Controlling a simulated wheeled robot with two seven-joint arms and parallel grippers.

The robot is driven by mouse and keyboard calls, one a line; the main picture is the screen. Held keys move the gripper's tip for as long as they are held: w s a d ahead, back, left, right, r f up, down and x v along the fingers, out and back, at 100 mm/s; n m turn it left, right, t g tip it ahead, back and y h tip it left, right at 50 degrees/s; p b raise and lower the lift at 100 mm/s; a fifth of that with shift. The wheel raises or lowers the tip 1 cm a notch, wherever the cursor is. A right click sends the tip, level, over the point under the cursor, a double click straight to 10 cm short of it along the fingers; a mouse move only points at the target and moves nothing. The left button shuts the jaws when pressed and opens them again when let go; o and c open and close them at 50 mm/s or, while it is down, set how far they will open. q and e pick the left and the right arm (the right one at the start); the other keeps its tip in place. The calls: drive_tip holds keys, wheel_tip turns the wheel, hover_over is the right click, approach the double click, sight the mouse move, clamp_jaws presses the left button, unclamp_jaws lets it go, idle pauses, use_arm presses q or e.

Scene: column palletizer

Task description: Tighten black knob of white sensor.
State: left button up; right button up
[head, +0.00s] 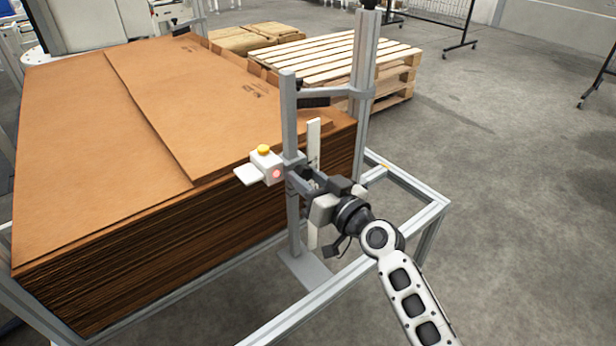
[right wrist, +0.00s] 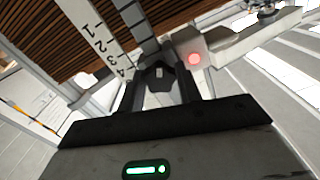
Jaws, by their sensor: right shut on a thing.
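The white sensor (head: 267,166) is a small box with a yellow top button, a red light and a white plate pointing left. It is mounted on a grey upright post (head: 289,115). It also shows in the right wrist view (right wrist: 190,45), with its red light lit. My right gripper (head: 304,180) is at the post, just right of the sensor. In the right wrist view its fingers (right wrist: 160,88) are on either side of the black knob (right wrist: 158,74) and shut on it. In the head view the knob is mostly hidden by the gripper. My left gripper is not in view.
A tall stack of brown cardboard sheets (head: 120,130) stands left of the post. A white numbered scale (right wrist: 97,35) is close beside my right gripper. A metal frame rail (head: 330,290) runs below my right arm. Wooden pallets (head: 335,60) stand behind.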

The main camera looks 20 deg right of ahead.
drive_tip(key=shift+m, duration=0.9)
drive_tip(key=m+p, duration=0.1)
drive_tip(key=m, duration=0.2)
drive_tip(key=shift+r+m, duration=0.1)
drive_tip(key=shift+m, duration=0.3)
drive_tip(key=m, duration=0.2)
drive_tip(key=shift+m+p, duration=0.3)
drive_tip(key=shift+p, duration=0.05)
drive_tip(key=m, duration=0.3)
drive_tip(key=shift+r+p, duration=0.1)
drive_tip(key=shift+p, duration=0.2)
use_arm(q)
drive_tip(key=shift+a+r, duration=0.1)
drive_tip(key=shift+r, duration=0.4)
use_arm(e)
drive_tip(key=shift+m, duration=0.8)
drive_tip(key=o, duration=1)
